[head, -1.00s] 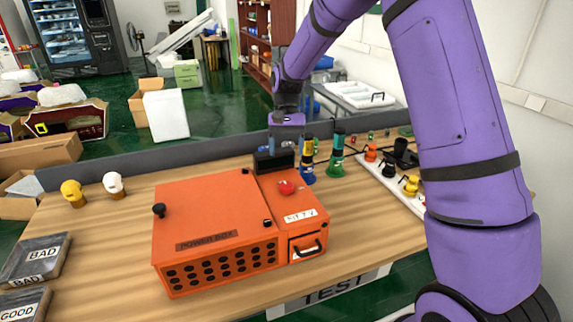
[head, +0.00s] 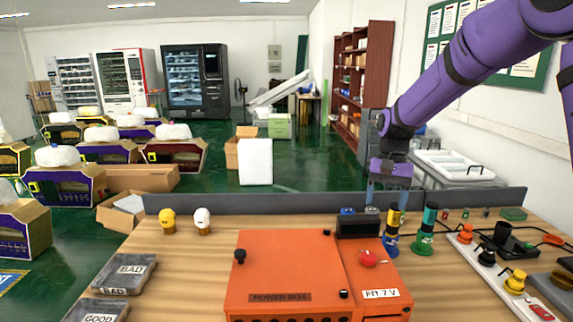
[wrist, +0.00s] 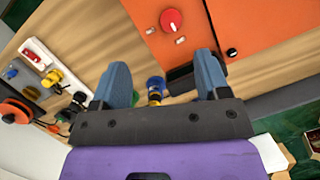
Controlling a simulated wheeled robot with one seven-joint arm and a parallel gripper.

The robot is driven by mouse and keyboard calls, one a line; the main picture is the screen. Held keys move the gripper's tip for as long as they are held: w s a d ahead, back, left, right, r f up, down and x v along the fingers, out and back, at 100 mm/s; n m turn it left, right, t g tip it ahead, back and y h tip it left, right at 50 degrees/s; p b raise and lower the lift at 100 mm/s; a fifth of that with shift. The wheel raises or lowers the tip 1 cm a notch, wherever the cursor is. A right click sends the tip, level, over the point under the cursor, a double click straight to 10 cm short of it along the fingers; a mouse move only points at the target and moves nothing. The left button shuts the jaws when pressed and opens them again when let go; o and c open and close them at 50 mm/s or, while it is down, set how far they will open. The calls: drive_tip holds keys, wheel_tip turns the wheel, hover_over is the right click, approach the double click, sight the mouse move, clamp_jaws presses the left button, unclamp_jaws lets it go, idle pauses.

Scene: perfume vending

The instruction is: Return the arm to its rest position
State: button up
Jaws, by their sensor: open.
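My purple arm reaches in from the upper right in the head view. My gripper (head: 388,198) hangs pointing down above the back of the table, close to the black block behind the orange power box (head: 285,262). In the wrist view, its two blue fingers (wrist: 160,88) are spread apart. Nothing is held between them. A blue and yellow bottle-like piece (head: 392,230) stands just beside the gripper, and in the wrist view it shows between the fingers (wrist: 155,90), below them. Whether a finger touches anything is hard to tell.
A green piece (head: 425,230) stands to the right. A white strip with colored knobs (head: 497,268) lies at the right. Yellow and white small lamps (head: 184,222) stand at the left, behind the BAD tray (head: 127,272). A grey panel edges the table's back.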

drive_tip(key=s+d+r+n+t+h, duration=0.1)
drive_tip(key=s+d+r+t, duration=0.15)
drive_tip(key=s+r, duration=0.6)
drive_tip(key=s+d+r+n+t, duration=0.1)
drive_tip(key=s+r+n+t, duration=0.3)
drive_tip(key=s, duration=0.8)
drive_tip(key=s+d+m+t, duration=0.1)
drive_tip(key=s+t, duration=0.1)
drive_tip(key=s, duration=0.8)
drive_tip(key=shift+r, duration=0.2)
